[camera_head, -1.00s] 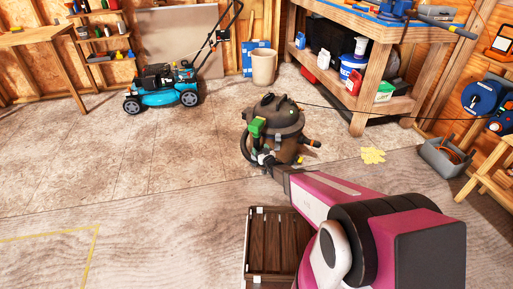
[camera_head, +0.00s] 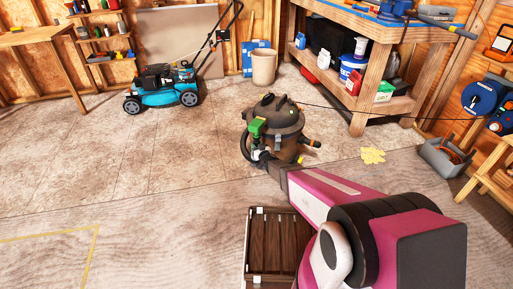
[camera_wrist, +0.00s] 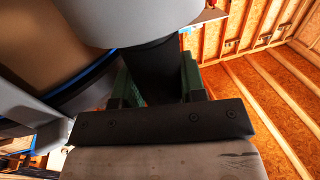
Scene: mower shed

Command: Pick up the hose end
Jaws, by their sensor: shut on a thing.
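A pale grey rounded shape covers the top of the wrist view.
A dark slatted crate (camera_head: 277,248) sits on the floor below my arm. A yellow patch (camera_head: 373,155) and a grey tool tote (camera_head: 445,157) lie to the right. A workbench (camera_head: 385,28) stands behind. A blue mower (camera_head: 162,88) stands back left. The left floor is clear.

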